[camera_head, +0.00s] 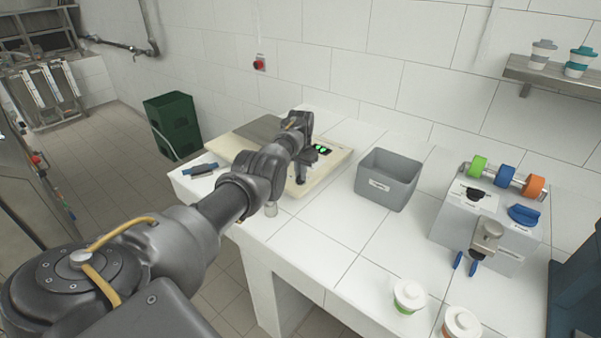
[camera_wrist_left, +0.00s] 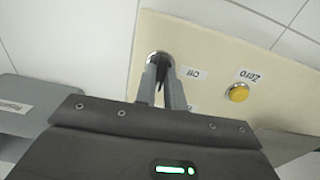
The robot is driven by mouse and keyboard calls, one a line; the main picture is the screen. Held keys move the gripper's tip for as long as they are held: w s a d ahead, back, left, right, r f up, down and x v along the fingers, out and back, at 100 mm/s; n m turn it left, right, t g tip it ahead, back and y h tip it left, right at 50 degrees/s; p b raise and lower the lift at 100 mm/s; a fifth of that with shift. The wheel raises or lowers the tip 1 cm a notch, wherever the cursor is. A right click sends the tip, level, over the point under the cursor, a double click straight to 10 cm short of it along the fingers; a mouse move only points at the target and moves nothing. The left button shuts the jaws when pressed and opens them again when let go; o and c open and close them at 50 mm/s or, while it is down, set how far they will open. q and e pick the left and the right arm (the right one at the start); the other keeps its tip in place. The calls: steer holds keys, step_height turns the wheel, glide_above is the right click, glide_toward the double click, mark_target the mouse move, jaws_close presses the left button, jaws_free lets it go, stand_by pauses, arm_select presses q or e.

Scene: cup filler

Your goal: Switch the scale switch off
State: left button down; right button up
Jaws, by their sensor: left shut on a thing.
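The cream scale (camera_head: 325,172) stands on the white tiled table, with a grey plate (camera_head: 262,128) and a display (camera_head: 322,149) lit green. In the left wrist view the scale's panel (camera_wrist_left: 205,45) shows the scale switch (camera_wrist_left: 158,58), with a round metal base and a dark lever. My left gripper (camera_wrist_left: 162,86) is shut on this lever, and its fingers hide part of it. In the head view my left gripper (camera_head: 301,174) is at the scale's front panel, and my arm hides part of the scale. My right gripper is not in view.
A yellow button (camera_wrist_left: 238,92) labelled Zero sits beside the switch. A grey bin (camera_head: 388,180) stands right of the scale. Farther right are a dispenser block (camera_head: 485,225) and two lidded cups (camera_head: 408,296) near the front edge. A blue-black object (camera_head: 201,170) lies at the table's left.

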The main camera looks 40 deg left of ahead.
arm_select(q)
steer(key=shift+n, duration=0.3)
steer(key=n, duration=0.8)
steer(key=n+b, duration=0.1)
steer(key=n, duration=0.4)
steer(key=shift+f+b, duration=0.1)
steer(key=shift+b, duration=0.25)
steer(key=shift+n+b, duration=0.75)
steer(key=shift+n, duration=1.15)
steer(key=c, duration=1.5)
jaws_free()
